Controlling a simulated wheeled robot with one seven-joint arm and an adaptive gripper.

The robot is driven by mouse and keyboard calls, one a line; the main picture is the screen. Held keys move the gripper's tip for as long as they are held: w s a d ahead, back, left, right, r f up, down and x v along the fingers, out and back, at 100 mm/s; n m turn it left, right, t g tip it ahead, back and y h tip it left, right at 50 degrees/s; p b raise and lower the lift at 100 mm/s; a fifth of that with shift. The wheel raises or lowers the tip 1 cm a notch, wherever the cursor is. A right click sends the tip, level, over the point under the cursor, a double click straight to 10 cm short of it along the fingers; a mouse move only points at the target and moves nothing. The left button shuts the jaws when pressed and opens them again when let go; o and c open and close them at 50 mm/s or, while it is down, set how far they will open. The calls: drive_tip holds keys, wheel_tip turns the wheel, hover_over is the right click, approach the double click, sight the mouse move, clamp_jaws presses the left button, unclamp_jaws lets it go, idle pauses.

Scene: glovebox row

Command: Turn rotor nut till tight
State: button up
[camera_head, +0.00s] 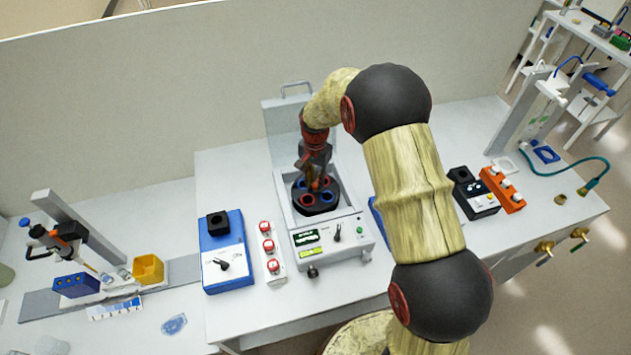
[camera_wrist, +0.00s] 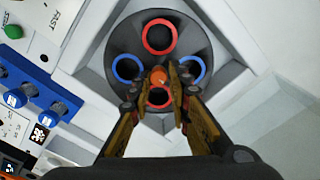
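The orange rotor nut (camera_wrist: 158,76) sits at the centre of the dark round rotor (camera_wrist: 124,46) in the wrist view. The rotor has red-ringed and blue-ringed holes around the nut. It lies in the open bowl of the centrifuge (camera_head: 333,243), whose lid (camera_head: 283,116) stands raised at the back. My gripper (camera_wrist: 160,78) reaches down into the bowl with one finger on each side of the nut. The fingers are very close to it, but I cannot tell whether they press on it. In the head view my gripper (camera_head: 316,180) partly hides the nut and rotor.
A blue device (camera_head: 224,262) and a strip with red knobs (camera_head: 268,247) stand left of the centrifuge. A black box (camera_head: 474,195) and an orange block (camera_head: 503,188) stand to the right, beyond my arm. A wall runs behind the bench.

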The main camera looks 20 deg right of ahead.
sight(315, 184)
drive_tip(key=o, duration=0.3)
drive_tip(key=shift+o, duration=0.2)
wheel_tip(315, 184, up, 12)
idle(0.6)
drive_tip(key=shift+f, duration=0.1)
idle(0.6)
